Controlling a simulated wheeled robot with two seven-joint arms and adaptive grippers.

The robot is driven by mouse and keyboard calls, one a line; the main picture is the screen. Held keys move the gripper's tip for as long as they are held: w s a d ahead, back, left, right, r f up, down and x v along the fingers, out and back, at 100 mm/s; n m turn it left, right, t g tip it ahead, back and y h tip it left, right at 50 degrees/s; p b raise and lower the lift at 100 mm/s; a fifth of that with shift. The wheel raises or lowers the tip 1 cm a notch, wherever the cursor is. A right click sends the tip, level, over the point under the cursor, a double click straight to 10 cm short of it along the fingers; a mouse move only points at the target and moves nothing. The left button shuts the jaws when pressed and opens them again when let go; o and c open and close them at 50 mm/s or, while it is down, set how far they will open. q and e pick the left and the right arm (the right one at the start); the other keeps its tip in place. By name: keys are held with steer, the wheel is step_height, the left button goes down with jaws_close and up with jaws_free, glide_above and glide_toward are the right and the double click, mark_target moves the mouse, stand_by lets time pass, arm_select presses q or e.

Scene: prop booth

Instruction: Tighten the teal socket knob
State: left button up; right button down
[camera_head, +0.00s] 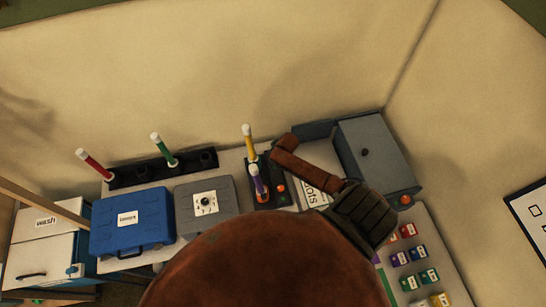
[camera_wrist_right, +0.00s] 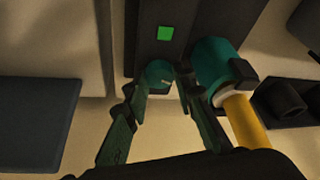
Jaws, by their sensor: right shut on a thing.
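The teal socket knob (camera_wrist_right: 158,74) is a small round knob with a pale mark on a dark panel in the right wrist view. The fingers of my right gripper (camera_wrist_right: 164,88) are closed around it from both sides. A larger teal cylinder (camera_wrist_right: 212,62) with a black tab stands just right of the knob, with a yellow rod (camera_wrist_right: 244,120) at its end. A green square (camera_wrist_right: 165,33) shows on the panel above the knob. In the head view my arm blocks much of the scene, and I cannot make out the knob or the right fingertips there. My left gripper is not in view.
In the head view, a blue case (camera_head: 132,222) and a grey box with a dial (camera_head: 206,205) stand on the left. A dark rack (camera_head: 140,172) holds red and green rods behind them. A grey cabinet (camera_head: 375,155) stands right; small coloured blocks (camera_head: 410,256) lie front right.

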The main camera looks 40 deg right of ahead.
steer(key=shift+r, duration=0.1)
stand_by(0.3)
steer(key=c, duration=1.6)
jaws_free()
steer(key=v, duration=1.2)
steer(key=shift+w, duration=0.1)
steer(key=x, duration=1.1)
steer(key=shift+f, duration=0.35)
steer(key=shift+w+f, duration=0.15)
steer(key=shift+f, duration=0.05)
